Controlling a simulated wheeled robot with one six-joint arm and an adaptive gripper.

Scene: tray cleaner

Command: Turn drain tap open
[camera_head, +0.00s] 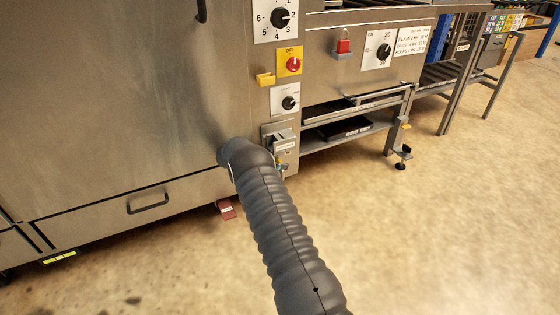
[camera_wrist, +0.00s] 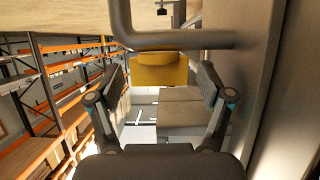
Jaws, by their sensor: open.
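A yellow block-like part, which looks like the drain tap's handle (camera_wrist: 160,72), shows in the wrist view under a grey bent pipe (camera_wrist: 185,40). My gripper (camera_wrist: 161,84) is open, with one dark-padded finger on each side of the yellow part. A gap shows on both sides, and I cannot tell how far the fingertips are from it in depth. In the head view my arm reaches to the machine's lower front, below the small black knob, and hides most of my gripper and the tap.
The steel machine front (camera_head: 110,110) stands close on the left, with a drawer handle (camera_head: 148,203) low down. A red knob on a yellow plate (camera_head: 294,64) and a black knob (camera_head: 289,102) sit above my arm. A rack (camera_head: 345,128) stands right; the floor (camera_head: 440,230) is clear.

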